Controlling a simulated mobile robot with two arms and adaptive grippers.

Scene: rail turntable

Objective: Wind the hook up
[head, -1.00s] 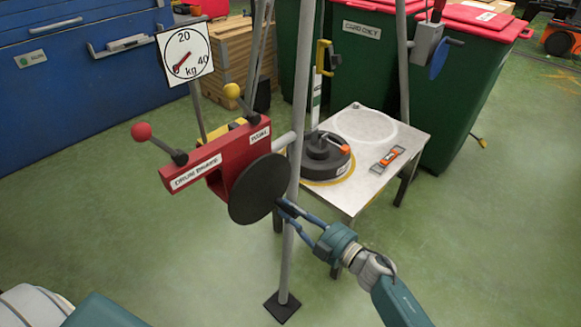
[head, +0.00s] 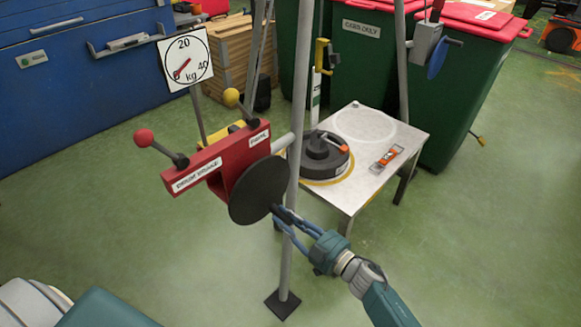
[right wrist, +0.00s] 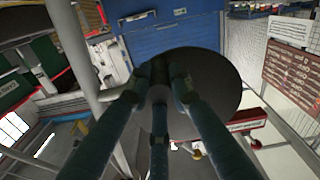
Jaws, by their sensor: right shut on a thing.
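A red winch housing (head: 225,165) with white labels stands on a grey post in the head view. A black disc (head: 258,190) is on its near side and also fills the middle of the right wrist view (right wrist: 215,90). My right gripper (head: 281,212) is shut on the handle at the disc's lower right edge; its fingers mostly hide the handle. A round dial (head: 186,60) marked in kg has its red needle near the low end. A black weight (head: 325,155) with an orange part on top sits on the small table. I cannot make out the hook clearly. My left gripper is out of view.
Levers with a red knob (head: 144,138) and a yellow knob (head: 231,97) stick out from the housing. The grey post (head: 298,120) stands close beside the disc. The table (head: 350,195) also carries an orange-and-grey tool (head: 387,157). Green floor is open at the lower right.

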